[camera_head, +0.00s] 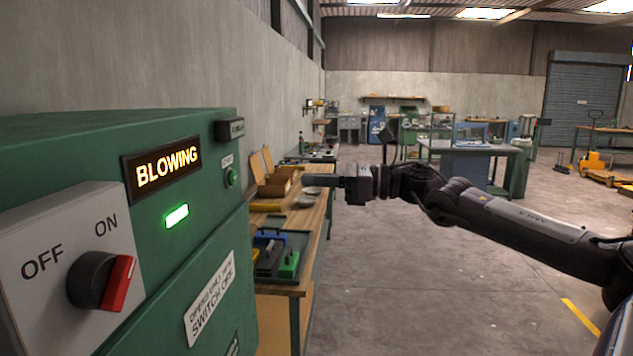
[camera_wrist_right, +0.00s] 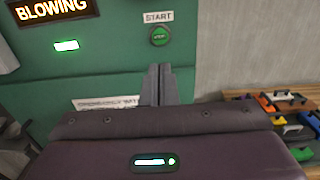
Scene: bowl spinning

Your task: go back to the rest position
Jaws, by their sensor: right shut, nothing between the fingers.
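My right gripper (camera_head: 308,181) reaches in from the right, its shut, empty fingers pointing left over the wooden bench. In the wrist view the shut fingers (camera_wrist_right: 158,72) stand upright just below the green start button (camera_wrist_right: 159,36); nothing is between them. The green machine cabinet (camera_head: 60,135) fills the left of the head view. Its sign (camera_head: 163,168) reads BLOWING and a green lamp (camera_head: 177,217) is lit. The rotary switch (camera_head: 97,281) has its red face to the right, below ON. The start button also shows in the head view (camera_head: 231,177). My left gripper is out of view.
The wooden bench (camera_head: 315,210) beyond the cabinet holds trays, a small grey bowl-like dish (camera_head: 312,190) and tools (camera_head: 288,264). A concrete wall runs along the left. Open floor (camera_head: 420,300) lies right of the bench, with workshop tables (camera_head: 470,147) farther back.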

